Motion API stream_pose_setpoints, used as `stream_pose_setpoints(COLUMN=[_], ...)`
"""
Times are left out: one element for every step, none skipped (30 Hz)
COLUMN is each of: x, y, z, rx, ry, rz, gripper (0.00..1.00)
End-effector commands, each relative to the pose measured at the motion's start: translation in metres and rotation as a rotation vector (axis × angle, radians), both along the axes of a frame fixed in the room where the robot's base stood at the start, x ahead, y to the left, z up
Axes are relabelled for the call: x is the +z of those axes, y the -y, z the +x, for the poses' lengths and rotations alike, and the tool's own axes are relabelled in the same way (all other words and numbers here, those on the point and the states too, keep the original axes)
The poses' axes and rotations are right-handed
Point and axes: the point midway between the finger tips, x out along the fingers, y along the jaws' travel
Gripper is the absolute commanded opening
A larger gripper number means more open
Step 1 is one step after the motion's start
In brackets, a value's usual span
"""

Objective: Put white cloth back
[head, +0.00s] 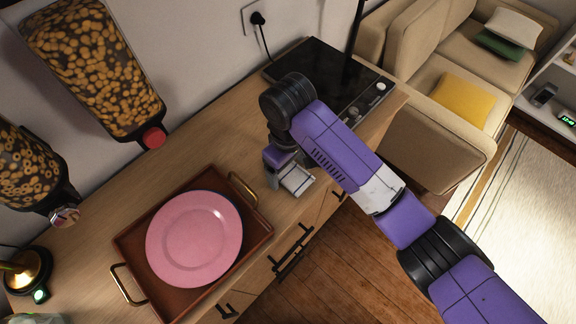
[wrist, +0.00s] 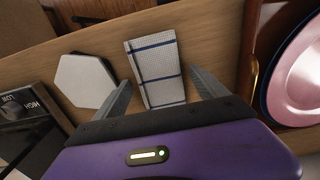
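The white cloth (wrist: 155,72) with dark blue stripes shows in the wrist view, lying on the wooden counter (wrist: 215,45). My gripper (wrist: 160,82) is open, with one finger on each side of the cloth in the picture. A gap shows between the cloth and each finger; I cannot tell how high the fingertips are above the counter. In the head view my gripper (head: 286,178) points down over the counter between the tray and the cooktop. A pale patch shows beside it there, but I cannot tell whether it is the cloth.
A white hexagonal piece (wrist: 84,80) lies beside the cloth. A brown tray (head: 133,246) with gold handles holds a pink plate (head: 194,238). A black cooktop (head: 325,75) is at the back. Two dispensers (head: 95,65) (head: 25,165) hang at the left. Drawers are below the counter's front edge.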

Motion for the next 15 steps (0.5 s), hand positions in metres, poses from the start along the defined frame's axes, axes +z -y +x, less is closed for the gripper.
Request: stream_pose_setpoints(x=[0.000, 0.000, 0.000, 0.000, 0.000, 0.001, 0.003, 0.004, 0.007, 0.010, 0.014, 0.020, 0.025, 0.031, 0.039], y=[0.000, 0.000, 0.000, 0.000, 0.000, 0.000, 0.000, 0.000, 0.000, 0.000, 0.000, -0.001, -0.001, -0.001, -0.001], z=[0.000, 0.000, 0.000, 0.000, 0.000, 0.000, 0.000, 0.000, 0.000, 0.000, 0.001, 0.001, 0.001, 0.001, 0.001], rx=[0.000, 0.000, 0.000, 0.000, 0.000, 0.000, 0.000, 0.001, 0.001, 0.001, 0.001, 0.001, 0.002, 0.001, 0.001], ry=[0.000, 0.000, 0.000, 0.000, 0.000, 0.000, 0.001, 0.001, 0.001, 0.001, 0.001, 0.003, 0.003, 0.004, 0.004], rz=[0.000, 0.000, 0.000, 0.000, 0.000, 0.000, 0.001, 0.000, 0.002, 0.002, 0.002, 0.003, 0.002, 0.002, 0.002], gripper=[0.83, 0.83, 0.83, 0.83, 0.83, 0.83, 0.83, 0.83, 0.83, 0.83, 0.83, 0.83, 0.83, 0.83, 0.83])
